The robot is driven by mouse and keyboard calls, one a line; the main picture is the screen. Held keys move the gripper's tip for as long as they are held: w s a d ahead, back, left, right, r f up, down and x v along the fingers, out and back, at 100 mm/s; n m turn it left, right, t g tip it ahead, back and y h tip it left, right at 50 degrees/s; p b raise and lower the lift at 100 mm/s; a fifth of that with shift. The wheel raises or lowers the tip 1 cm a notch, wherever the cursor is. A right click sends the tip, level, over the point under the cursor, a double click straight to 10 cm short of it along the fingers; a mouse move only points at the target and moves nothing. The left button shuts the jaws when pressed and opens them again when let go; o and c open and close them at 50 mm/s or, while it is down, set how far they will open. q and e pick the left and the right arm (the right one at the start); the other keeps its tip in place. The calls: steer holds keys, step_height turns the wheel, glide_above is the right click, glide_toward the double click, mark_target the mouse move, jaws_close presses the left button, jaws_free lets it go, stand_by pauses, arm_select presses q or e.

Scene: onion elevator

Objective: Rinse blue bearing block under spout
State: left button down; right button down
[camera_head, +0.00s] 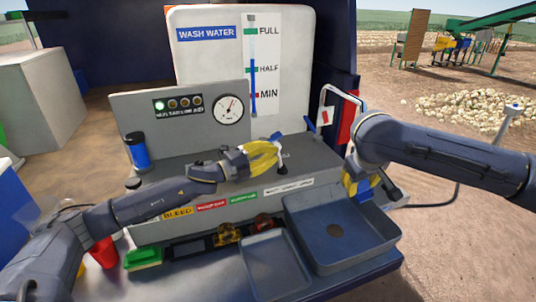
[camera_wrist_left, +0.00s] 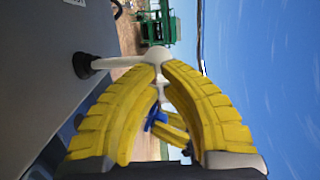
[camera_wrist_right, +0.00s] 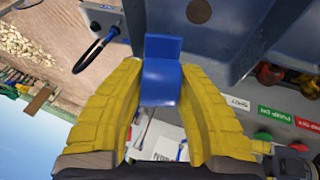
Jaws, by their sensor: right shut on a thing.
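The blue bearing block (camera_wrist_right: 160,80) is between the yellow fingers of my right gripper (camera_wrist_right: 165,100), which is shut on it. My left gripper (camera_head: 277,152) is over the grey console top. In the left wrist view its yellow fingertips (camera_wrist_left: 163,68) meet at a white handle with a black end (camera_wrist_left: 90,64); whether they grip it is unclear. I cannot pick out the spout with certainty.
A grey tray (camera_head: 272,262) lies left of the basin. The console (camera_head: 150,230) carries coloured labels, with green, amber and red parts below. A blue bottle (camera_head: 137,152) and a gauge panel (camera_head: 185,115) stand left. The white wash water tank (camera_head: 205,75) is behind.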

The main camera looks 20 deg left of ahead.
arm_select(q)
steer(key=shift+s+a, duration=0.1)
steer(key=r+v, duration=0.1)
steer(key=v, duration=1.2)
steer(key=shift+s+a+f, duration=0.15)
steer(key=shift+s+a, duration=0.1)
steer(key=shift+s, duration=0.05)
stand_by(1.0)
